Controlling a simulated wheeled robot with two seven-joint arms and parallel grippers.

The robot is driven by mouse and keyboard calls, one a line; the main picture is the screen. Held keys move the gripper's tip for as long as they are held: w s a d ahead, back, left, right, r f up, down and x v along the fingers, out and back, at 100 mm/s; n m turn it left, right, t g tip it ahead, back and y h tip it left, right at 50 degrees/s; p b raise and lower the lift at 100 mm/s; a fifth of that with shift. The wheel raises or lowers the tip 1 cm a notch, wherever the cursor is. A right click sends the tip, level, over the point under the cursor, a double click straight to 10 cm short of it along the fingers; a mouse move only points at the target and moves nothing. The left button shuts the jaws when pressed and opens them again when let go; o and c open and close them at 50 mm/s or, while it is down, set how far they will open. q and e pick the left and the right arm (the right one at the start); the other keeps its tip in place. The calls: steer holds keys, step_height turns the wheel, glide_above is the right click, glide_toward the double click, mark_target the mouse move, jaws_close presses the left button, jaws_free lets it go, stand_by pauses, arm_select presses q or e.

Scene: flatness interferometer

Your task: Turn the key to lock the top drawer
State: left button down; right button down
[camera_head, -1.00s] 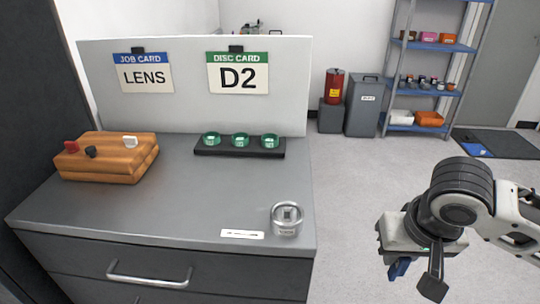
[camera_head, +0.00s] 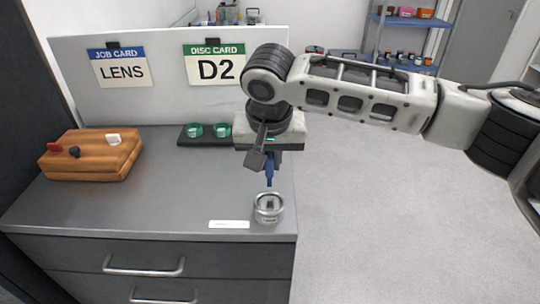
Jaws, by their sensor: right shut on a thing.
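My right gripper (camera_head: 269,156) hangs over the right end of the grey cabinet's top. It is shut on a narrow blue object (camera_head: 270,173) that points down; I cannot tell whether this is a key. The object's lower end is just above or behind a round metal and glass pot (camera_head: 268,208); the gap is hard to judge. The top drawer (camera_head: 205,258) looks shut, with a bar handle (camera_head: 145,272) on its front. I see no keyhole on the visible drawer front. My left gripper is out of view.
A wooden block (camera_head: 90,170) with small red, black and white pieces stands at the left. A black rack (camera_head: 208,143) of green rings is partly behind my right gripper. A white label (camera_head: 229,225) lies near the front edge. A white panel (camera_head: 165,107) bears two cards.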

mark_target(270, 184)
steer(key=shift+f+b, duration=0.8)
steer(key=shift+f, duration=0.4)
step_height(270, 184, down, 2)
steer(key=b, duration=0.2)
steer(key=shift+f+b, duration=0.25)
steer(key=shift+b, duration=0.15)
steer(key=shift+p, duration=0.4)
steer(key=shift+f, duration=0.25)
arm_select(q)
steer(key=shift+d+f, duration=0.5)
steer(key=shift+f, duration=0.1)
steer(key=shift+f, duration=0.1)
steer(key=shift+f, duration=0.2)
arm_select(e)
steer(key=shift+f, duration=0.1)
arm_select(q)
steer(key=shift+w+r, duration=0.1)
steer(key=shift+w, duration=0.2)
arm_select(e)
steer(key=shift+f, duration=0.55)
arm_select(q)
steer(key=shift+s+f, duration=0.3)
arm_select(e)
steer(key=shift+f, duration=0.7)
